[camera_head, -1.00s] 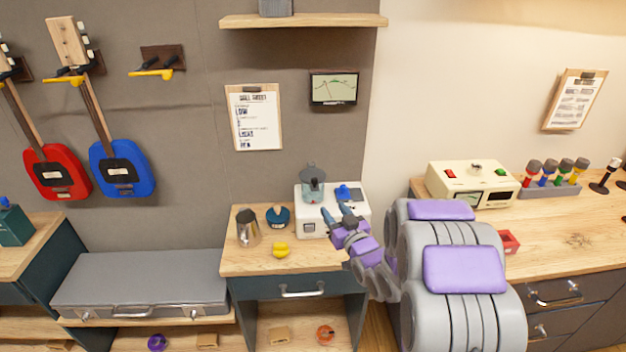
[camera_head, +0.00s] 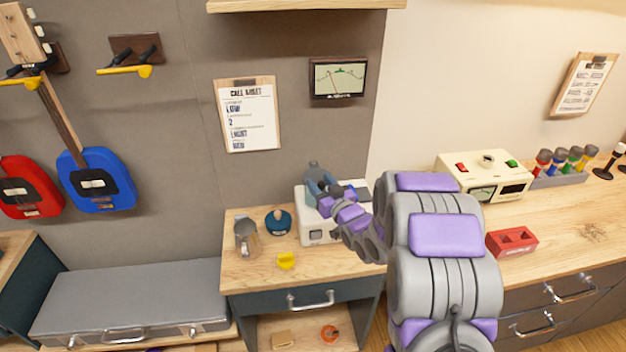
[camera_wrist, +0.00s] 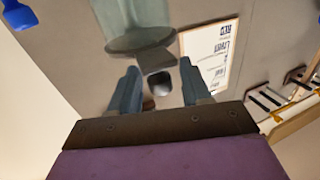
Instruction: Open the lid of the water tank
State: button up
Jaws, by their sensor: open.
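The white machine (camera_head: 312,231) stands on the small wooden counter. Its tinted water tank (camera_wrist: 133,14) shows upside down in the wrist view, with the round dark lid (camera_wrist: 140,41) on it. A dark tab and knob (camera_wrist: 160,84) stick out from the lid. My gripper (camera_wrist: 159,68) is open, with one blue finger on each side of the tab and knob. Contact cannot be told. In the head view my gripper (camera_head: 316,184) is at the tank and covers most of it; the grey lid top (camera_head: 313,168) shows just above the fingers.
A metal jug (camera_head: 246,238), a round blue item (camera_head: 278,221) and a yellow item (camera_head: 286,261) sit left of the machine. A clipboard (camera_head: 247,117) and a small screen (camera_head: 338,78) hang on the wall behind. A red block (camera_head: 511,242) lies on the right counter.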

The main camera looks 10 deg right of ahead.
jog(key=shift+d, duration=0.15)
jog(key=shift+a, duration=0.2)
grip_shut()
dwell(0.3)
